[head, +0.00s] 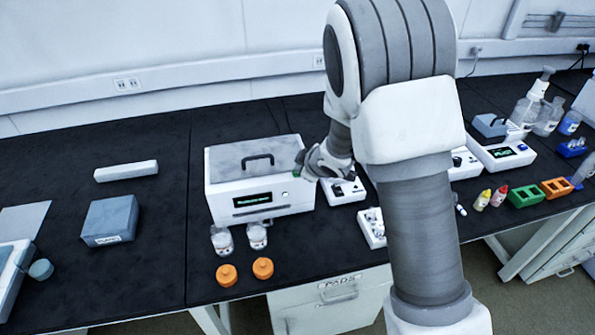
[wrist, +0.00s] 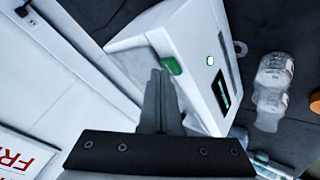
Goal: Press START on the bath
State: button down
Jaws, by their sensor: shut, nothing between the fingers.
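The bath (head: 222,205) is a white box with a grey lid and black handle, standing left of centre in the head view. Its front has a lit green display (head: 252,199) and a small round button (head: 285,195). In the wrist view the white casing (wrist: 195,40) also shows the round lit button (wrist: 210,60) and display (wrist: 221,92). A green block-like part (wrist: 172,65) sits on the casing, just beyond my fingertips. My gripper (wrist: 160,73) is shut and empty at the bath's right end; I cannot tell whether it touches the green part. No START label is readable.
Two clear jars (head: 257,236) and two orange caps (head: 263,268) stand in front of the bath. A small white device (head: 343,191) is close on its right, partly behind my arm. A blue-grey box (head: 110,220) lies left, with clear black bench between.

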jog(key=shift+r+p, duration=0.55)
jog(key=shift+r, duration=0.25)
notch_tip(320, 180, up, 5)
jog(key=p, duration=0.4)
dwell(0.5)
jog(key=s+d+r+m+h, duration=0.2)
jog(key=s+d+r+m, duration=0.25)
jog(key=d+r, duration=0.3)
jog(key=s+d+r+m+h, duration=0.35)
jog(key=s+d+r, duration=0.2)
jog(key=r, duration=0.35)
jog(key=s+d+r+m+g, duration=0.1)
jog(key=s+m, duration=0.1)
jog(key=s, duration=0.5)
jog(key=s+d+r+m, duration=0.1)
jog(key=s+m, duration=0.1)
jog(key=s, duration=0.6)
jog(key=s+d+r+m+g+y, duration=0.1)
jog(key=s+r+m, duration=0.1)
jog(key=s, duration=0.5)
jog(key=shift+s+m+g, duration=0.25)
jog(key=shift+m+g, duration=0.05)
